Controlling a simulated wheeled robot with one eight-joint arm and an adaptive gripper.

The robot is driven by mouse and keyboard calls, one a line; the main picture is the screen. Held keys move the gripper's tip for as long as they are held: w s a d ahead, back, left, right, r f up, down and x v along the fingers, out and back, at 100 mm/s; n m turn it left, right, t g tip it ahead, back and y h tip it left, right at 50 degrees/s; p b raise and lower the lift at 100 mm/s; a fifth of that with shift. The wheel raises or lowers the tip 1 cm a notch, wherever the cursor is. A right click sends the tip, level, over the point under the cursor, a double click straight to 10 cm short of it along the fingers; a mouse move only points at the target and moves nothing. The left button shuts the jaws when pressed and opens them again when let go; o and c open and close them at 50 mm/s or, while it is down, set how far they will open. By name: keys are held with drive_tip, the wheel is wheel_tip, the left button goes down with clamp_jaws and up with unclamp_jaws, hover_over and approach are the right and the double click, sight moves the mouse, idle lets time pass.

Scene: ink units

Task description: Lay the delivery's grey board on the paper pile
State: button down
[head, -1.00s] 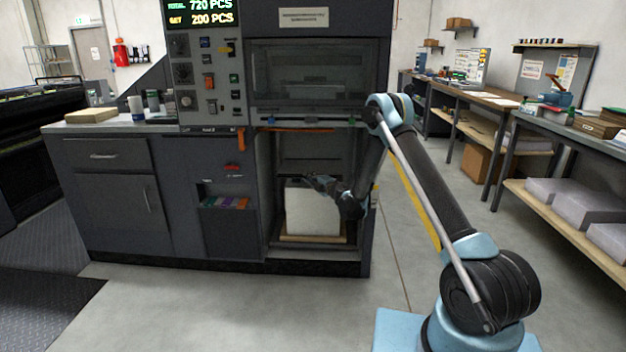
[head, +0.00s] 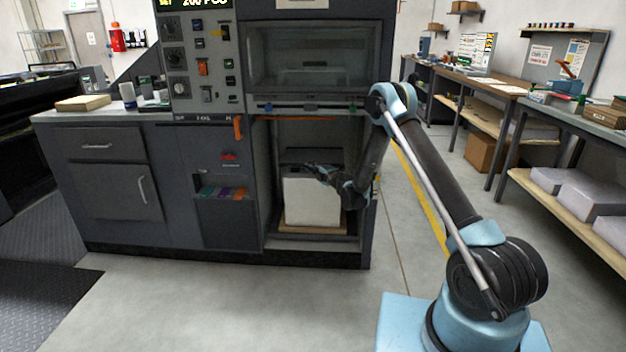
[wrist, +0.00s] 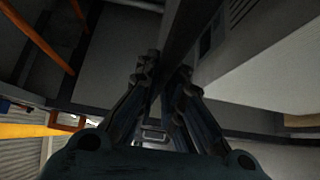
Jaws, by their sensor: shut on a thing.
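The paper pile (head: 312,203) is a tall white block standing in the open lower bay of the dark machine. My gripper (head: 318,172) reaches in from the right, at the level of the pile's top edge. In the wrist view, my gripper's fingers (wrist: 163,72) are closed on a thin dark strip (wrist: 190,40), which looks like the grey board seen edge-on. The pale block (wrist: 262,75) at the right of the wrist view seems to be the pile. In the head view the board cannot be told clearly from the dark bay behind. I cannot tell whether it touches the pile.
The pile stands on a wooden pallet (head: 312,231). The bay's side walls and the machine window (head: 301,53) above frame a tight opening. A control panel (head: 202,60) and counter (head: 85,116) are at the left. The floor in front is clear. Benches line the right.

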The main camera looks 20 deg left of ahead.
wheel_tip(320, 180, down, 8)
drive_tip(key=shift+f, duration=0.15)
drive_tip(key=c, duration=1.7)
unclamp_jaws()
drive_tip(key=shift+s, duration=0.1)
